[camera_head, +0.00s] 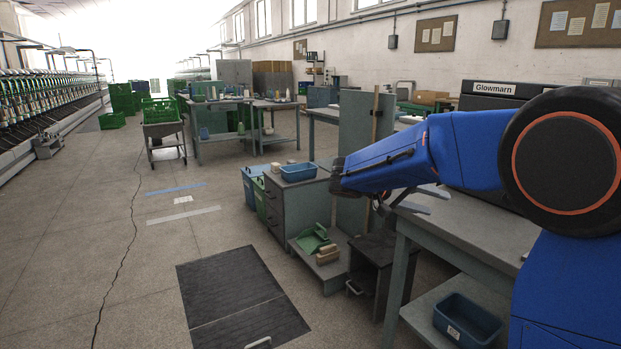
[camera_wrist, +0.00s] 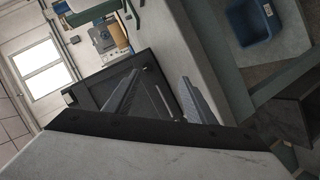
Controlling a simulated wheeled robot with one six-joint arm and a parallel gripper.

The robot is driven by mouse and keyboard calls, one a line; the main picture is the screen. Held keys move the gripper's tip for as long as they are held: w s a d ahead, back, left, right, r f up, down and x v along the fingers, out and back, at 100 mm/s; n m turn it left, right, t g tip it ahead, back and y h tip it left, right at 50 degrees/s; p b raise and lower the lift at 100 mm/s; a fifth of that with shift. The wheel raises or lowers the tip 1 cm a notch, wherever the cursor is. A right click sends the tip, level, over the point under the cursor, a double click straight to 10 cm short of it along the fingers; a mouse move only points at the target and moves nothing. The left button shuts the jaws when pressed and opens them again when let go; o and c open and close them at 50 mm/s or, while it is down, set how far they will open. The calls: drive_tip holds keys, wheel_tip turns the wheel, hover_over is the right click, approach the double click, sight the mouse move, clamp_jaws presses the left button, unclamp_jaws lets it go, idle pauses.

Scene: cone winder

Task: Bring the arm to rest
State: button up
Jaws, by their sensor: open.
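My blue arm (camera_head: 450,145) reaches in from the right in the head view, held out over the workbench side. The wrist view is strongly tilted, and a dark panel or cabinet (camera_wrist: 155,75) shows behind the fingers.
A dark machine labelled Glowmarn (camera_head: 493,90) stands behind the workbench. A blue bin (camera_head: 467,320) sits on its lower shelf. A drawer cabinet (camera_head: 297,210) with a blue tray (camera_head: 298,171) stands left of my arm.

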drive_tip(key=s+d+f+n+g+y, duration=0.1)
drive_tip(key=s+d+f+y, duration=0.15)
drive_tip(key=s, duration=0.75)
drive_tip(key=s+d+f+n+y, duration=0.1)
drive_tip(key=s+d+f+y, duration=0.2)
drive_tip(key=s, duration=0.7)
drive_tip(key=s+a+f+n+t+y, duration=0.1)
drive_tip(key=s+a+f+y, duration=0.3)
drive_tip(key=s, duration=0.4)
drive_tip(key=s+a+f+n+t+y, duration=0.1)
drive_tip(key=s+a+f+t+y, duration=0.1)
drive_tip(key=s, duration=0.6)
drive_tip(key=shift+s+a+f+y, duration=0.3)
drive_tip(key=shift+a+f+y, duration=0.6)
drive_tip(key=shift+a+y, duration=0.35)
drive_tip(key=shift+a, duration=0.1)
